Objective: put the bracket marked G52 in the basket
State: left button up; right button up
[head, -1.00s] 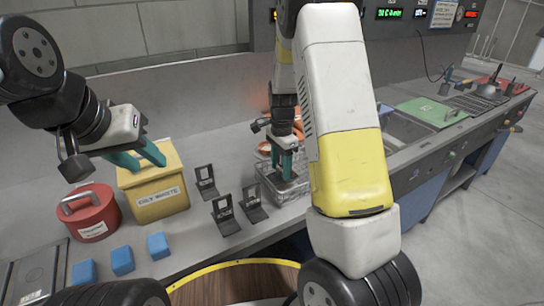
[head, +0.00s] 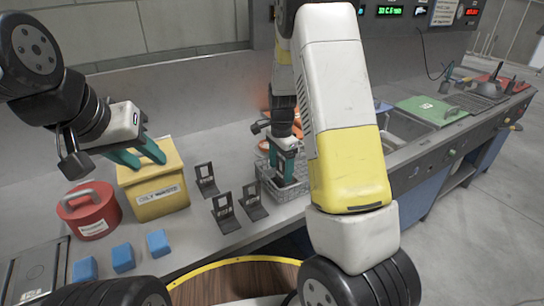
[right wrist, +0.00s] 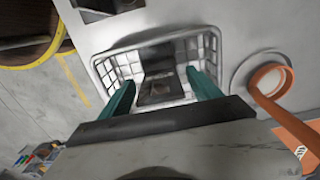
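The wire basket (head: 262,172) stands on the counter at centre, partly hidden behind my right arm. My right gripper (head: 286,182) points down into it. In the right wrist view a dark bracket (right wrist: 160,88) is inside the basket (right wrist: 104,68), between my two teal fingers, which are apart with gaps beside it. Its mark is not readable. Three more dark brackets stand on the counter left of the basket: one at the back (head: 206,180), one in front (head: 224,212), one nearer the basket (head: 253,203). Their marks are too small to read. My left gripper (head: 140,157) is open and empty over the yellow bin.
The yellow bin (head: 155,198), a red lidded can (head: 90,212) and three blue blocks (head: 123,258) are on the left. An orange item (right wrist: 270,85) is beside the basket. A round wooden top (head: 235,283) is in front. A green board (head: 432,108) lies far right.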

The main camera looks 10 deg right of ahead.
notch_tip(320, 180, up, 13)
jog(key=shift+r, duration=0.15)
jog(key=s+r+n+t, duration=0.2)
jog(key=s+n, duration=0.3)
jog(key=s, duration=0.3)
jog(key=s+a+r+n+t+y, duration=0.1)
jog(key=s+r+n, duration=0.3)
jog(key=s, duration=0.4)
jog(key=s+a+r+n+t+y, duration=0.1)
jog(key=s+r+n+t, duration=0.2)
jog(key=s+r+n, duration=0.2)
jog(key=s, duration=0.3)
jog(key=shift+s+r+n, duration=0.15)
jog(key=shift+r+n, duration=0.1)
jog(key=shift+n, duration=0.05)
